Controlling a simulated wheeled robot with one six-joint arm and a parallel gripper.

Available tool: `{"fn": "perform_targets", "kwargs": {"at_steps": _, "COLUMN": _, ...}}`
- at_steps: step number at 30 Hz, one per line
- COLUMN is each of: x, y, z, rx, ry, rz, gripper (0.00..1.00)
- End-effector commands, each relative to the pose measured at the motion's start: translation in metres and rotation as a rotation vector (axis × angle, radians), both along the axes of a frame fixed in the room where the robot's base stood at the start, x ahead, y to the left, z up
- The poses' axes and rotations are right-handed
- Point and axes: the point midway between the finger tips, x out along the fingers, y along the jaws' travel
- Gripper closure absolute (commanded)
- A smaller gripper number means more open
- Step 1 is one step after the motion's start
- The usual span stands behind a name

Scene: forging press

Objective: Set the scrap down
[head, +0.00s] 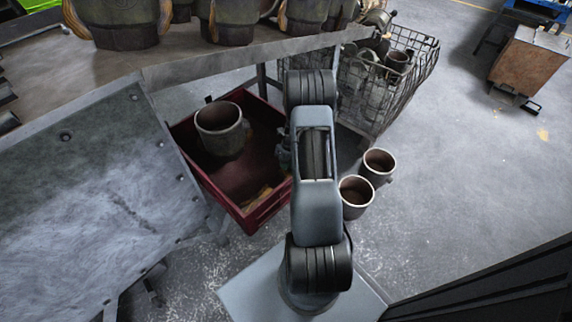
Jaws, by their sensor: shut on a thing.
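My arm reaches up the middle of the head view, and its links hide my gripper's jaws and anything in them. A small dark part shows at the left side of the arm beside the red bin; I cannot tell whether it belongs to my wrist. A red bin (262,212) stands on the floor to the left of the arm. A grey, open-topped cylindrical piece (220,128) shows upright within the bin's outline, near its back left. I cannot tell whether it is the scrap. The bin's right side is partly hidden by my arm.
Two open cylindrical pieces, one in front (356,196) and one behind (378,166), stand on the floor right of my arm. A wire basket (415,75) with parts stands behind them. A metal table (80,200) is at left. Open floor lies to the right.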

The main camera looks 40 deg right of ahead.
Motion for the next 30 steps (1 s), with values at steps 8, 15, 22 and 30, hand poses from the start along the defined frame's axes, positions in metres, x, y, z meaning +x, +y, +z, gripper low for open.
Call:
{"fn": "perform_targets", "kwargs": {"at_steps": 8, "x": 0.000, "y": 0.000, "z": -0.002, "rx": 0.000, "ry": 0.000, "rz": 0.000, "gripper": 0.86}}
{"fn": "perform_targets", "kwargs": {"at_steps": 15, "x": 0.000, "y": 0.000, "z": -0.002, "rx": 0.000, "ry": 0.000, "rz": 0.001, "gripper": 0.67}}
{"fn": "perform_targets", "kwargs": {"at_steps": 22, "x": 0.000, "y": 0.000, "z": -0.001, "rx": 0.000, "ry": 0.000, "rz": 0.001, "gripper": 0.67}}
{"fn": "perform_targets", "kwargs": {"at_steps": 30, "x": 0.000, "y": -0.008, "z": 0.039, "rx": -0.001, "ry": -0.003, "rz": -0.001, "gripper": 0.67}}
